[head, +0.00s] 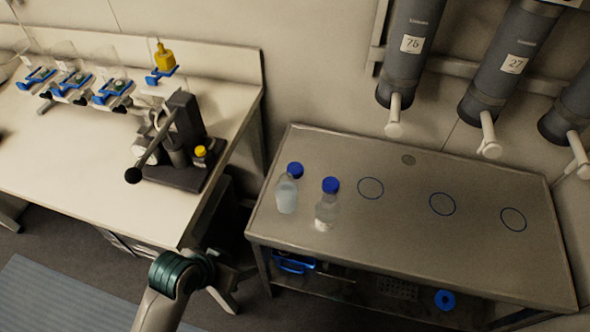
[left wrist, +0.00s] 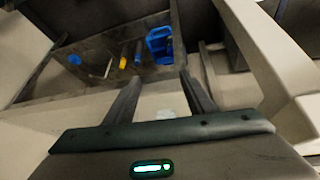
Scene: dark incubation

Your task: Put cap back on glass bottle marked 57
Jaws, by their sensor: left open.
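Two clear glass bottles stand at the left end of the metal table. The left bottle (head: 287,196) looks filled with pale liquid. A blue cap (head: 295,169) shows at its top; I cannot tell if it sits on the neck or behind it. The right bottle (head: 326,212) has a blue cap (head: 330,185) at its top. No number is readable on either. My left gripper (head: 232,288) is low, left of and in front of the metal table, apart from both bottles. Its fingers are open and empty in the left wrist view (left wrist: 160,92). My right gripper is not in view.
The metal table (head: 410,240) has several blue circles and free room on its right. Grey cylinders marked 75 (head: 411,44) and 27 (head: 514,64) hang above. A white bench (head: 70,150) with a lever press (head: 180,145) stands left. A blue ring (head: 445,299) lies on the lower shelf.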

